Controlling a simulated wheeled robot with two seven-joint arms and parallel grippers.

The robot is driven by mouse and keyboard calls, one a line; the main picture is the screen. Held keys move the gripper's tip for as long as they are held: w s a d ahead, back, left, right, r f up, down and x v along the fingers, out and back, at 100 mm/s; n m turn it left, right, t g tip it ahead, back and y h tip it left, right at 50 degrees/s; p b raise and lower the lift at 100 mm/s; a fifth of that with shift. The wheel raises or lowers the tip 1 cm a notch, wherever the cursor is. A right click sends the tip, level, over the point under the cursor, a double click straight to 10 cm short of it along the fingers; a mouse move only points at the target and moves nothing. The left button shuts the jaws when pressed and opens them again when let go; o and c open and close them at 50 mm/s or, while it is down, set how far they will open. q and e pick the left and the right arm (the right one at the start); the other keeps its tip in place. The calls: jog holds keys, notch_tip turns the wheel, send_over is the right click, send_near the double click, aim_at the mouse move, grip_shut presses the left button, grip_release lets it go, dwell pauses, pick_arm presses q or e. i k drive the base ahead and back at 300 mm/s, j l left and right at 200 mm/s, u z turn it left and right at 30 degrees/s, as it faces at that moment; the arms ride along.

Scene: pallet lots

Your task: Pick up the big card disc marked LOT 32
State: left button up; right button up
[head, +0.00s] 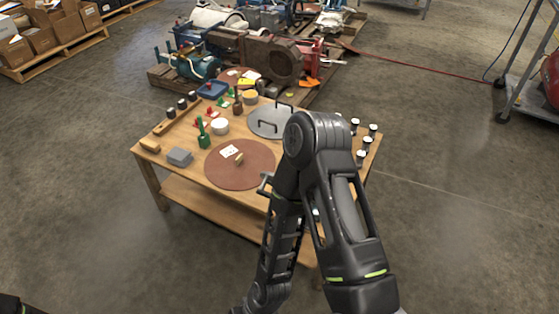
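A big brown-red disc (240,177) lies flat on the near part of the wooden table. It bears a white label (229,151) with dark marks too small to read, and a small tan piece stands beside the label. Another brown-red disc (226,76) lies farther back, partly covered by other things; I cannot read a lot number on it. My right arm rises from the lower right and bends down in front of the table's right part.
Several small jars line the right side.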

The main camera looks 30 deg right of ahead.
aim_at(235, 165)
jog(key=z, duration=1.5)
jog(key=j, duration=1.6)
jog(key=z, duration=0.95)
jog(key=j+z, duration=0.65)
jog(key=z, duration=0.2)
jog(key=k+j+z, duration=0.15)
jog(key=j+z, duration=0.25)
jog(key=k+j+z, duration=0.1)
jog(key=z, duration=0.35)
jog(key=k+j+z, duration=0.3)
jog(key=k+j, duration=0.65)
jog(key=j, duration=0.15)
